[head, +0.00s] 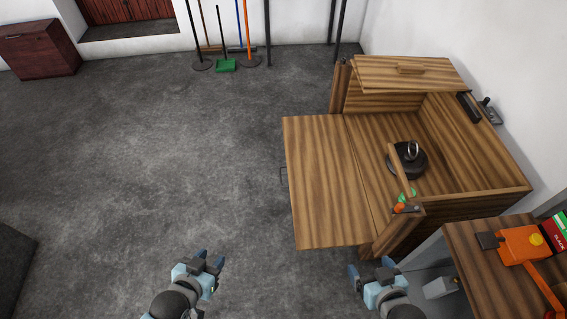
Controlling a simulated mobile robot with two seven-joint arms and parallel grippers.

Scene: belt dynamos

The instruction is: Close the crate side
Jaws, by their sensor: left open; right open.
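The wooden crate (478,203) stands at the right against the white wall. A black round object (407,165) with a metal ring sits inside the crate, partly behind a wooden bar (397,168). My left gripper (209,259) is open and empty over the floor, left of and nearer than the panel. My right gripper (371,267) is open and empty, just in front of the crate's near corner post.
A wooden board with a grip (410,74) covers the crate's far end. An orange catch (402,207) sits on the near post. A wooden-topped bench (470,260) with an orange tool (525,245) stands at the lower right. The floor (170,150) to the left is clear.

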